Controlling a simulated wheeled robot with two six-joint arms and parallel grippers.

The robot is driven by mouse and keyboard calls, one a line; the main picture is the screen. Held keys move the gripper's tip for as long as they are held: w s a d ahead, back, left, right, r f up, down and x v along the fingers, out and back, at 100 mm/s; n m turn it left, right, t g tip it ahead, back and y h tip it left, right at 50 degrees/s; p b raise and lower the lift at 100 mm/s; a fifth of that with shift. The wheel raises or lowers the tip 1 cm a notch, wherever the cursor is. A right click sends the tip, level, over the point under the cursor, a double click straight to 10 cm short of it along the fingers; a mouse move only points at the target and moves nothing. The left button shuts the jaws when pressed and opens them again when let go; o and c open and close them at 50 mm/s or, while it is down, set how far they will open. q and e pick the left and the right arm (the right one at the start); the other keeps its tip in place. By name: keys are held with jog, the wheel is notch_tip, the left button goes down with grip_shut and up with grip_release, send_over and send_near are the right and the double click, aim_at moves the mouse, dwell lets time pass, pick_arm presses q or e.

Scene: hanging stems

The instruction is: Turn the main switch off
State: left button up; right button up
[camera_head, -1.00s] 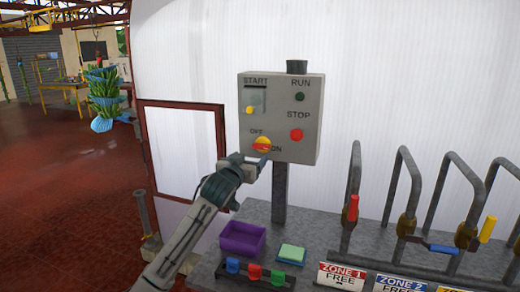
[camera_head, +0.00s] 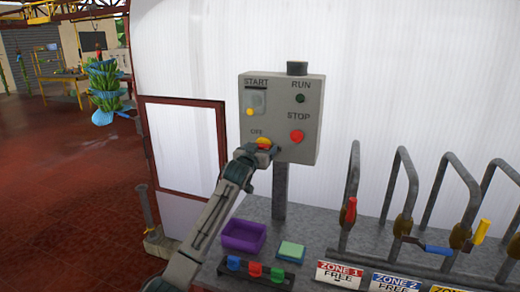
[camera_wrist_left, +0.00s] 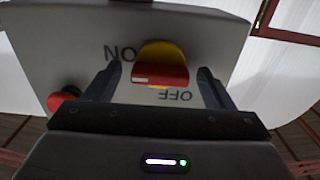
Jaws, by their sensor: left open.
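The main switch (camera_head: 263,142) is a yellow disc with a red handle, low on the grey control box (camera_head: 310,125). The OFF label shows above it to the left; my gripper hides the ON label in the head view. My left gripper (camera_head: 262,152) is at the switch, coming from below. In the left wrist view the red handle (camera_wrist_left: 160,75) lies level between my open fingers (camera_wrist_left: 158,85), with a gap on each side. There the labels are upside down, ON at the left and OFF at the lower right. My right gripper is not in view.
The red STOP button (camera_head: 296,136) sits close to the right of the switch. The yellow START button (camera_head: 250,112) is above, near a clear cover. A purple tray (camera_head: 243,237), a green-topped block (camera_head: 291,251) and pipes with valve handles stand below and right.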

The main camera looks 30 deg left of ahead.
pick_arm(q)
jog(key=c, duration=1)
jog(key=n+b, duration=1.1)
jog(key=n, duration=0.6)
jog(key=shift+n, duration=0.7)
jog(key=o, duration=1)
